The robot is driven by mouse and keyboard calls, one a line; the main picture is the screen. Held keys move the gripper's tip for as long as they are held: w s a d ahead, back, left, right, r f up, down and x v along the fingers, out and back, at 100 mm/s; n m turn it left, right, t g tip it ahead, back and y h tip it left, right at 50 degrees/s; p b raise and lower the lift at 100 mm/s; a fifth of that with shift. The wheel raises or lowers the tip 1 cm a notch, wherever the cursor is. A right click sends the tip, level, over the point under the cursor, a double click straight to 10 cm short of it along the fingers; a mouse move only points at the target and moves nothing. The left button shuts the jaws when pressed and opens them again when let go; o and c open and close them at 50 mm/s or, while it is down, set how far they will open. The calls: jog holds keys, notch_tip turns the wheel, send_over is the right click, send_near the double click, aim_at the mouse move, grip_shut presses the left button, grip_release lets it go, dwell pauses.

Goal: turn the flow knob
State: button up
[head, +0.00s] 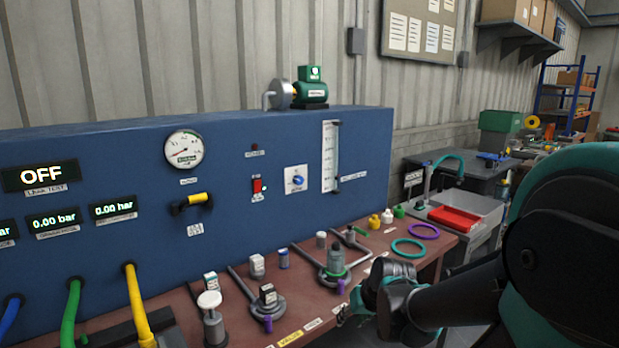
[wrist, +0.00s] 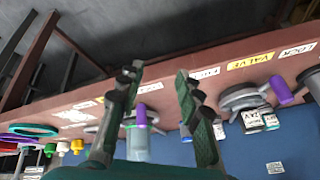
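The flow knob is probably the small blue knob (head: 297,180) on a white square plate on the blue panel (head: 230,240), in the middle of the head view. It stands left of the clear upright flow tube (head: 330,156) and right of a red switch (head: 257,185). My gripper (head: 345,312) is low over the front edge of the bench, below and right of the knob, well apart from it. In the wrist view my gripper (wrist: 158,75) is open, with nothing held between its fingers. I cannot make out the knob in the wrist view.
Purple (head: 424,231) and teal (head: 408,248) rings lie at right. Yellow (head: 138,305) and green (head: 71,315) hoses hang at left.

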jog(key=shift+o, duration=1.3)
jog(key=w+a+r+t+y, duration=0.1)
jog(key=w+a+r+y, duration=0.2)
jog(key=w, duration=0.5)
notch_tip(320, 180, up, 3)
jog(key=shift+w+a+f+t, duration=0.15)
jog(key=shift+w+a+t, duration=0.25)
jog(key=shift+a, duration=0.35)
jog(key=m+t+y, duration=0.3)
jog(key=t+y, duration=0.1)
jog(key=t, duration=0.4)
send_near(301, 181)
jog(key=x, duration=0.9)
jog(key=shift+c, duration=0.5)
jog(key=c, duration=1.1)
jog(key=shift+o, duration=0.2)
jog(key=shift+m, duration=0.3)
